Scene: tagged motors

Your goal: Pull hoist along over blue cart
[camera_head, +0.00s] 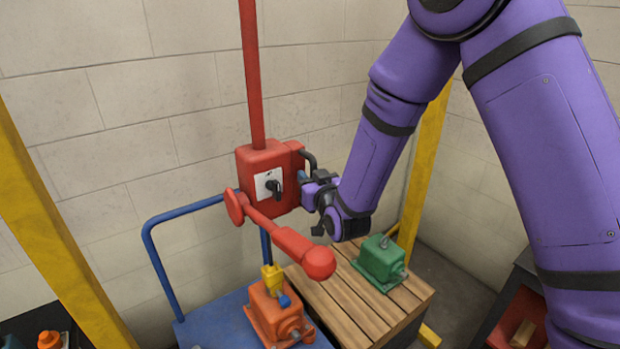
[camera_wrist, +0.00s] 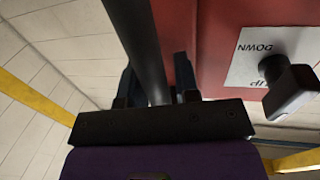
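The hoist (camera_head: 262,165) is a red box on a red vertical bar, with a white switch plate, a black knob and a dark side handle (camera_head: 308,158). A red arm with a rounded end (camera_head: 318,262) reaches down in front. My gripper (camera_head: 312,186) is at the box's right side. In the wrist view the dark handle bar (camera_wrist: 142,45) passes between my fingers (camera_wrist: 155,90); whether they press on it is unclear. The blue cart (camera_head: 215,320) stands below left. An orange motor (camera_head: 272,312) with a blue tag sits on it, a yellow piece (camera_head: 271,278) at its top.
A wooden-slatted platform (camera_head: 345,298) right of the cart bears a green motor (camera_head: 381,260). Yellow posts (camera_head: 45,220) stand at left and right. A dark container (camera_head: 515,310) is at the lower right. A pale block wall (camera_head: 110,110) is behind.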

